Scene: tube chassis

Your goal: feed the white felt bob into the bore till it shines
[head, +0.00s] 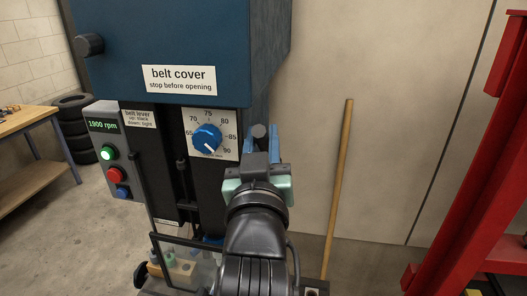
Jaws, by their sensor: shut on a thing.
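My gripper (261,137) is in front of the machine's right side, its two light blue fingers shut on a dark round-ended handle (259,131), which looks like a feed lever. My wrist and forearm hide the area below it. I cannot make out the white felt bob or the bore; the spindle's lower end is hidden behind my arm. The display (101,125) reads 1900 rpm and the green button (107,153) is lit. The blue dial knob (207,139) has its white mark towards 90.
A clear guard (185,262) with a dark frame stands low in front. Behind it a wooden block holds small coloured pieces. A wooden pole (339,185) leans on the wall at right, and a red frame (470,170) stands further right. A workbench (30,122) and stacked tyres (76,135) are at left.

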